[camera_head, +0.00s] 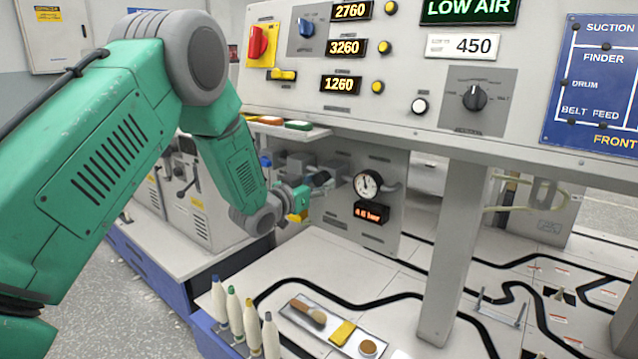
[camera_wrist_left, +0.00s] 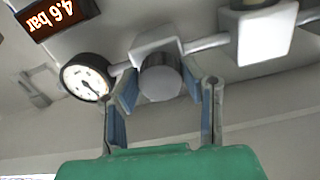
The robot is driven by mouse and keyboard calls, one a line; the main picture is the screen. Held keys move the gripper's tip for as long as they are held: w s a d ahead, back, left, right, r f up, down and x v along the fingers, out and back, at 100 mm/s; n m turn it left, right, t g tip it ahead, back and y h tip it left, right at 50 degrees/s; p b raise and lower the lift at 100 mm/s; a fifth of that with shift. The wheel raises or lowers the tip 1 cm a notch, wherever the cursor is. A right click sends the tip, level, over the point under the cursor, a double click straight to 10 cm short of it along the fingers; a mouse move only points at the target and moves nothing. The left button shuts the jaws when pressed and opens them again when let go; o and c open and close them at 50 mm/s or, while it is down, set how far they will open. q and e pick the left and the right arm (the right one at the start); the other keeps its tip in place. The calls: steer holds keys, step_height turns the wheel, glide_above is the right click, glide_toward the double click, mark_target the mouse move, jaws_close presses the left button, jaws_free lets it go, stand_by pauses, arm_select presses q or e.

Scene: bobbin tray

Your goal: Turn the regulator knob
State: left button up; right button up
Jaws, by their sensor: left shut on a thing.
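The regulator knob (camera_wrist_left: 160,82) is a grey cylinder on a pale block, seen in the left wrist view. The two blue-padded fingers of my left gripper (camera_wrist_left: 159,90) stand on either side of it, shut on it. In the head view my left gripper (camera_head: 319,180) reaches the panel under the console, and the knob is hard to make out behind the fingers. A round gauge (camera_head: 367,185) is right of the gripper; it also shows in the left wrist view (camera_wrist_left: 86,78). Below it a red-lit display (camera_head: 371,213) reads about 4.6 bar. My right gripper is out of view.
The console (camera_head: 400,75) overhangs the panel and shows a LOW AIR sign (camera_head: 468,10). A support post (camera_head: 449,250) stands to the right. Several bobbins (camera_head: 252,320) and a tray with a brush (camera_head: 308,312) are in front, below the arm.

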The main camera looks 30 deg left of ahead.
arm_select(q)
steer(key=shift+r+m, duration=0.15)
steer(key=shift+m, duration=0.85)
steer(key=m, duration=0.2)
steer(key=shift+w+m, duration=0.1)
steer(key=shift+m, duration=0.2)
steer(key=shift+m+b, duration=0.35)
steer(key=shift+m, duration=1.65)
steer(key=o, duration=1.1)
steer(key=shift+o, duration=0.2)
steer(key=s+a, duration=0.1)
steer(key=s, duration=1.1)
steer(key=shift+f, duration=0.2)
